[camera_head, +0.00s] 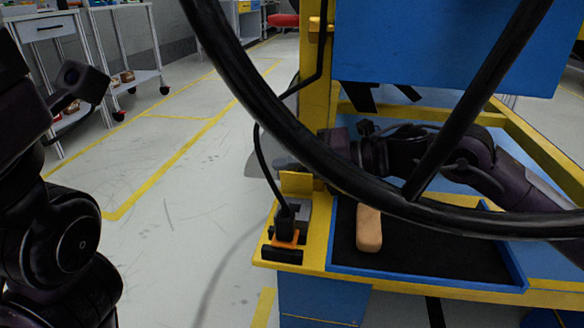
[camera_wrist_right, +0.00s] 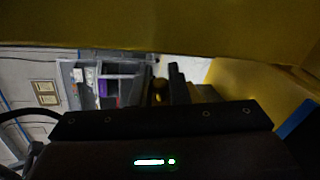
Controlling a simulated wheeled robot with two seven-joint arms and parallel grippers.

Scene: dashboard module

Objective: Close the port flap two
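At the near left corner of the yellow frame, a small port block (camera_head: 304,214) stands with a black plug and cable (camera_head: 285,222), an orange piece (camera_head: 287,239) and a black piece (camera_head: 282,255). A yellow plate (camera_head: 296,184) stands upright behind it. I cannot tell which part is port flap two. My right arm reaches in from the right behind the steering wheel, and its gripper is mostly hidden by the wheel and yellow post. In the right wrist view dark finger shapes (camera_wrist_right: 178,88) show near yellow surfaces, too dim to tell their opening. Only dark links of my left arm show.
The black steering wheel (camera_head: 300,140) crosses the front. A blue-edged tray (camera_head: 430,279) with a black bottom holds a wooden block (camera_head: 369,229). A yellow post (camera_head: 315,90) and blue panel (camera_head: 450,50) stand behind. Floor at left is clear; white carts (camera_head: 50,28) stand far left.

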